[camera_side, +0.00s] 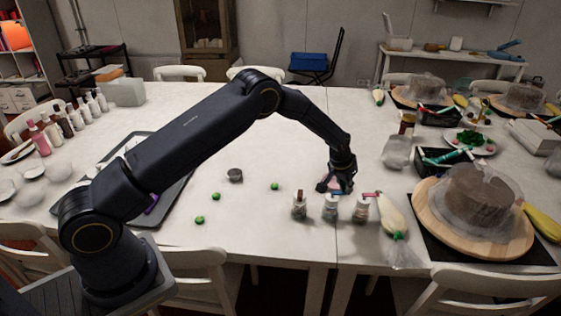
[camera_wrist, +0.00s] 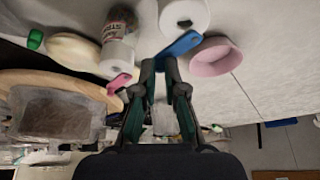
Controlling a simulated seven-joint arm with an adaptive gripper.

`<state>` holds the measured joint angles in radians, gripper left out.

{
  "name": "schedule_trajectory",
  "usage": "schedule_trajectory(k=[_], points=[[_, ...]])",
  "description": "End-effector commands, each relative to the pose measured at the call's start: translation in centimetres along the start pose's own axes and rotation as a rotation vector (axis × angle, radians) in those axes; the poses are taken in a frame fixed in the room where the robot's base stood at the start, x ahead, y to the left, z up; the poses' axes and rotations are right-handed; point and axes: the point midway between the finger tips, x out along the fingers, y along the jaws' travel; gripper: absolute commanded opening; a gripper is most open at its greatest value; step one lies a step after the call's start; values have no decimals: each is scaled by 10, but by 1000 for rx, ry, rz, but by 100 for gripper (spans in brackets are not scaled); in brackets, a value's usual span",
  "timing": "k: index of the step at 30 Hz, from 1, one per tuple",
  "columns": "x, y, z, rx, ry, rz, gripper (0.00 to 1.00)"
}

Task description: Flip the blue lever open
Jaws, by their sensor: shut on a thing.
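The blue lever (camera_wrist: 180,44) sits beside the white round top of a jar (camera_wrist: 184,14) in the wrist view. In the side view the middle jar (camera_side: 330,210) stands on the white table with the blue lever at its top. My gripper (camera_wrist: 163,65) reaches down over it, its fingertips close together at the lever's near end. It is shut on the blue lever; the exact contact is partly hidden by the fingers. In the side view my gripper (camera_side: 338,186) is just above and behind the middle jar.
A jar with a pink lever (camera_side: 361,211) stands close on the right, and another jar (camera_side: 299,208) on the left. A pink round dish (camera_wrist: 215,57) lies close to the blue lever. A wooden turntable (camera_side: 431,213) with a wrapped cake stands at right.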

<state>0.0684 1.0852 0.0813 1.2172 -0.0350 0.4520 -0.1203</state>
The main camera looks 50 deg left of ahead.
Motion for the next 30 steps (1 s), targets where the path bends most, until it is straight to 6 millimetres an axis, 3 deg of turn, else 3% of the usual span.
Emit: schedule_trajectory(k=[2, 3, 9, 20, 23, 30], points=[[0, 0, 0, 1, 1, 0, 0], [0, 0, 0, 1, 1, 0, 14], [0, 0, 0, 1, 1, 0, 35], [-4, 0, -1, 2, 2, 1, 36], [-17, 0, -1, 2, 3, 1, 36], [-71, 0, -1, 1, 4, 1, 36]])
